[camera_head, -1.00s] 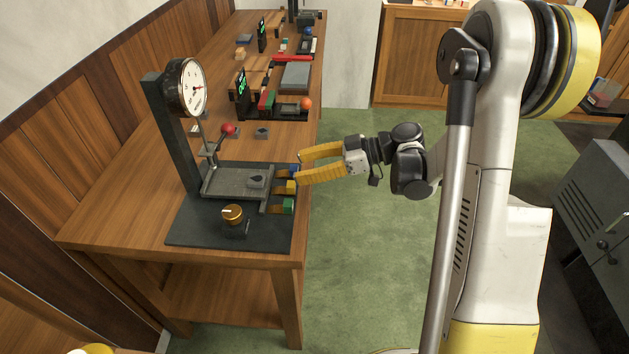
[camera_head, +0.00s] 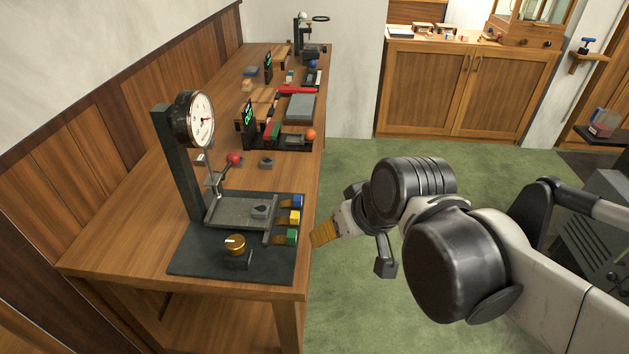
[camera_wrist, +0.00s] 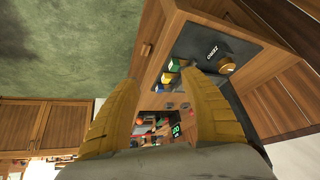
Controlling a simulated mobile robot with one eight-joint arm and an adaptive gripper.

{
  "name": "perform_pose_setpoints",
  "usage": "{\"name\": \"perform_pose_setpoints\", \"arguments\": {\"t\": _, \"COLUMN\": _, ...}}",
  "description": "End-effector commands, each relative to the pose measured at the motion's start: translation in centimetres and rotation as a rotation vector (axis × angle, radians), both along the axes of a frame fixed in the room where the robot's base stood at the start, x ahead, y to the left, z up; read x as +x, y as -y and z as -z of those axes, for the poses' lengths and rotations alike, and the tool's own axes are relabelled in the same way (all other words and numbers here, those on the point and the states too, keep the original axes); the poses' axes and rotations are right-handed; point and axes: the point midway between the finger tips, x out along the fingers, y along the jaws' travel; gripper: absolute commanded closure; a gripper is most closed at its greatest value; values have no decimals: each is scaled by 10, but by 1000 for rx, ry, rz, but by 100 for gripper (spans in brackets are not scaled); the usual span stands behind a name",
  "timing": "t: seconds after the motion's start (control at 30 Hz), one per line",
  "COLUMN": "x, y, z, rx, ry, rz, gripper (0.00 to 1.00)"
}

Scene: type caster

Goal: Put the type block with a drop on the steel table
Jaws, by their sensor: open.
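A dial gauge stand (camera_head: 204,120) is on the wooden bench, with a flat grey steel table (camera_head: 228,212) under its stem. A small dark grey block (camera_head: 260,211) sits on the right part of that table. Another small grey block (camera_head: 266,162) stands on the wood behind the stand. I cannot make out a drop mark on either. My gripper (camera_head: 323,234) is just right of the bench's edge, partly hidden by my wrist. In the wrist view my gripper (camera_wrist: 160,92) shows two yellow fingers spread apart with nothing between them.
Blue, yellow and green blocks (camera_head: 294,217) line the stand's right side. A brass knob (camera_head: 235,243) is at its front and a red ball (camera_head: 234,159) behind. Farther back are a display (camera_head: 249,117), an orange ball (camera_head: 310,134) and trays. Green floor right of the bench is open.

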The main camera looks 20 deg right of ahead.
Motion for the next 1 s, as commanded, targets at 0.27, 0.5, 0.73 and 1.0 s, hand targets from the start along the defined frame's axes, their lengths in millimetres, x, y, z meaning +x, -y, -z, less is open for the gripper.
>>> {"name": "perform_pose_setpoints", "arguments": {"t": 0.27, "x": -26, "y": 14, "z": -3, "rx": -50, "ry": 66, "rz": 117, "gripper": 48}}
{"name": "perform_pose_setpoints", "arguments": {"t": 0.5, "x": -27, "y": 16, "z": -4, "rx": -53, "ry": 72, "rz": 127, "gripper": 48}}
{"name": "perform_pose_setpoints", "arguments": {"t": 0.73, "x": -27, "y": 16, "z": -4, "rx": -52, "ry": 71, "rz": 126, "gripper": 48}}
{"name": "perform_pose_setpoints", "arguments": {"t": 1.0, "x": -27, "y": 16, "z": -4, "rx": -52, "ry": 71, "rz": 126, "gripper": 48}}
